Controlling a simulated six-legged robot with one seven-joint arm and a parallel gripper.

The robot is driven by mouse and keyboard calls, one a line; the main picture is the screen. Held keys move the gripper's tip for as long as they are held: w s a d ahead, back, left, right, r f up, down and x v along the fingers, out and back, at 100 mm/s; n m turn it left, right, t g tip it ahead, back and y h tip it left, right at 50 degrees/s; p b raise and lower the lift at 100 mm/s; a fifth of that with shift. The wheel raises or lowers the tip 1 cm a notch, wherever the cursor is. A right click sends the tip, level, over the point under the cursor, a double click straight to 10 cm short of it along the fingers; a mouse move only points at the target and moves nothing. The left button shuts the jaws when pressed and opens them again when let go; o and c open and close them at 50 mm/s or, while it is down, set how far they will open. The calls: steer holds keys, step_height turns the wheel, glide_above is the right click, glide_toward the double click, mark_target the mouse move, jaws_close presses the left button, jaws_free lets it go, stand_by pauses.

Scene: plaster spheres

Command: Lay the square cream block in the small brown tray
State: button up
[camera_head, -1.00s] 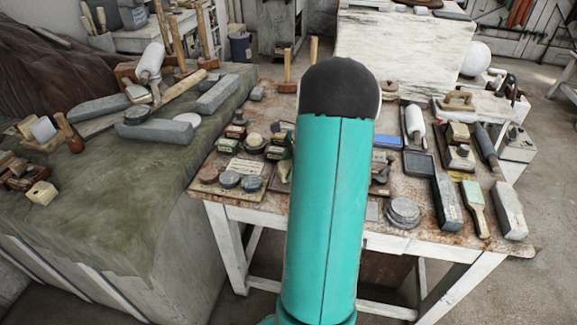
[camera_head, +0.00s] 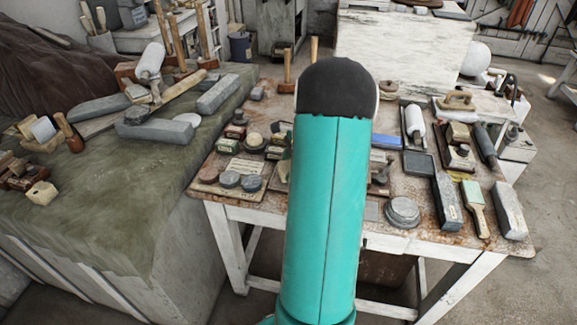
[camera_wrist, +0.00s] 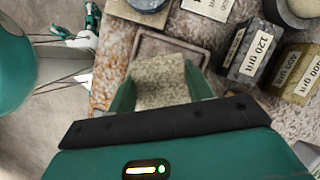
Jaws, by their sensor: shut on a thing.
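In the wrist view my gripper (camera_wrist: 160,88) is shut on the square cream block (camera_wrist: 158,76), with one green finger at each side. The block's speckled cream face shows between the fingers. The small brown tray (camera_wrist: 172,46) lies just beyond the block in the wrist view. The block covers the tray's near part, and I cannot tell whether it touches the tray. In the head view my teal arm hides the gripper, the block and the tray.
The rusty worktable (camera_head: 375,230) is crowded. In the wrist view a dark block labelled 120 grit (camera_wrist: 252,52) stands right of the tray, and a round grey disc (camera_wrist: 148,4) lies beyond it. A table edge runs down the left.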

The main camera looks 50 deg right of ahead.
steer(key=shift+f, duration=0.85)
steer(key=o, duration=1.3)
steer(key=shift+c, duration=0.2)
steer(key=shift+r, duration=0.1)
steer(key=shift+r, duration=1.9)
